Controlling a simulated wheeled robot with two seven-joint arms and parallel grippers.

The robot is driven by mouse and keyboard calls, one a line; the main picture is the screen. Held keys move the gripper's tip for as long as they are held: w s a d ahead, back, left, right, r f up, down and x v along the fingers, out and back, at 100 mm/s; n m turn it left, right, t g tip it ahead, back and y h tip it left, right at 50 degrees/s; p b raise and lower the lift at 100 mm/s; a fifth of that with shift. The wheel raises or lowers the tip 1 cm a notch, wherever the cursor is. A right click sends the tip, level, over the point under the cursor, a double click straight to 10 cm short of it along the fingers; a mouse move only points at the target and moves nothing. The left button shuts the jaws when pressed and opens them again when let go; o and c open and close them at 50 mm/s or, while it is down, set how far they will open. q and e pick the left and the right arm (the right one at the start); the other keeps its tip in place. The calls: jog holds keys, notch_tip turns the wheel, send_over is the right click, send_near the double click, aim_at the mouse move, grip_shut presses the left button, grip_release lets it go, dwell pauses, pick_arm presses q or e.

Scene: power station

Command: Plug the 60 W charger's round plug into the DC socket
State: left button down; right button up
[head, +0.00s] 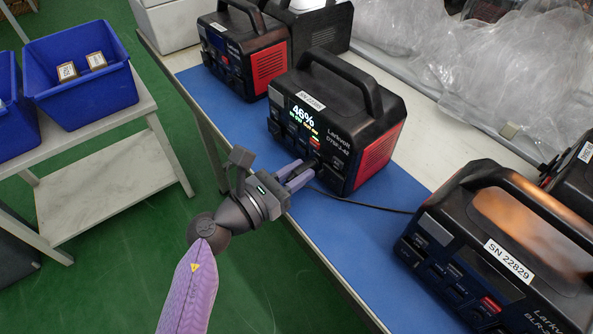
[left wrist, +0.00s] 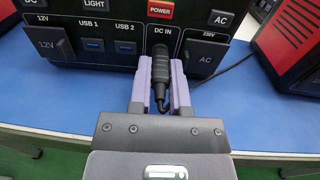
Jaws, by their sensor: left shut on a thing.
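The middle power station (head: 318,126) stands on the blue mat with its screen lit at 46%. My left gripper (head: 303,172) is at the lower front of this station. In the left wrist view the gripper (left wrist: 161,68) is shut on the black round plug (left wrist: 160,72), one finger on each side. The plug points straight at the DC IN socket (left wrist: 160,36), and its tip meets the socket opening. The tip is hidden there, so how deep it sits cannot be told. The black cable (head: 365,204) runs right along the mat. My right gripper is not in view.
Another power station (head: 245,48) stands behind on the left, and one labelled SN 22829 (head: 500,250) at the front right. Plastic wrap (head: 460,75) lies at the back. Blue bins (head: 80,75) stand on a side table. The mat (head: 330,230) is clear at its front edge.

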pick_arm(q)
jog(key=shift+w+d, duration=0.1)
jog(key=shift+d, duration=0.05)
jog(key=shift+c, duration=2.4)
grip_release()
jog(key=p+v, duration=0.1)
jog(key=v, duration=0.9)
